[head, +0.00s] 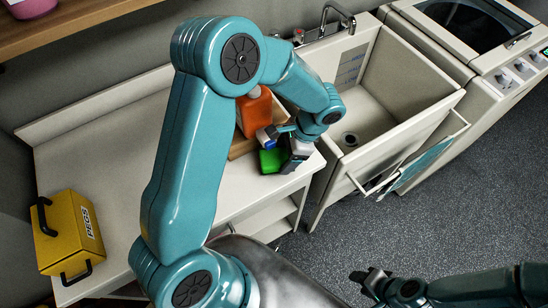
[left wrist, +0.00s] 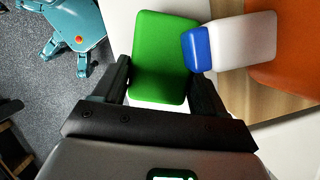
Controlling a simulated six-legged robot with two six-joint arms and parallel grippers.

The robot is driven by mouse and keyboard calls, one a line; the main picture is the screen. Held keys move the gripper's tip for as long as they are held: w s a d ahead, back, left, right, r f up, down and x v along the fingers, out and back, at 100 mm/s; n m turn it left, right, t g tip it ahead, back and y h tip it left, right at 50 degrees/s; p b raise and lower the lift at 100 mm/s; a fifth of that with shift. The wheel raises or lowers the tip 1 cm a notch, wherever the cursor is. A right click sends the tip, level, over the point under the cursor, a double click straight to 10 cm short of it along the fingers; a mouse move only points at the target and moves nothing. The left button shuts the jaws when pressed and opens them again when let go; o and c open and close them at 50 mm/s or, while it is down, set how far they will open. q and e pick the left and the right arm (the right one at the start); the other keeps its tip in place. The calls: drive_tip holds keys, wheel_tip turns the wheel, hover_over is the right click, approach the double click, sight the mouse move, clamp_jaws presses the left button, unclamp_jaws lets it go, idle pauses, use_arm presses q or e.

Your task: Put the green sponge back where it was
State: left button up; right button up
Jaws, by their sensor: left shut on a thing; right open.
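The green sponge (head: 270,159) is between the fingers of my left gripper (head: 292,157), which is shut on it. In the left wrist view the sponge (left wrist: 164,55) stands lengthwise between the two dark fingers. It is at the front edge of the white counter (head: 110,140), beside a wooden tray (head: 236,152); I cannot tell whether it touches the counter. A white block with a blue end (left wrist: 240,42) lies right beside the sponge in that view. My right gripper (head: 366,276) is open and empty over the floor, at lower right.
An orange container (head: 258,112) stands on the tray, partly hidden by my left arm. A yellow PEGS box (head: 66,235) is at the counter's left end. The counter's middle left is clear.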

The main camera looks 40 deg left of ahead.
use_arm(q)
drive_tip(key=shift+s+a, duration=0.3)
drive_tip(key=shift+s, duration=0.05)
drive_tip(key=shift+b+x, duration=0.45)
drive_tip(key=shift+x, duration=0.35)
drive_tip(key=shift+w+d, duration=0.25)
drive_tip(key=shift+w, duration=0.05)
drive_tip(key=shift+s+a+f, duration=0.15)
drive_tip(key=shift+s+f, duration=0.1)
drive_tip(key=o, duration=1)
drive_tip(key=shift+r, duration=0.1)
drive_tip(key=shift+w, duration=0.2)
drive_tip(key=shift+s+r, duration=0.15)
drive_tip(key=shift+r, duration=0.05)
drive_tip(key=b+v, duration=0.1)
drive_tip(key=v, duration=1.1)
drive_tip(key=shift+b, duration=0.3)
use_arm(e)
drive_tip(key=f, duration=0.2)
drive_tip(key=shift+s+a+f, duration=0.15)
drive_tip(key=shift+s+f, duration=0.1)
drive_tip(key=shift+f, duration=0.05)
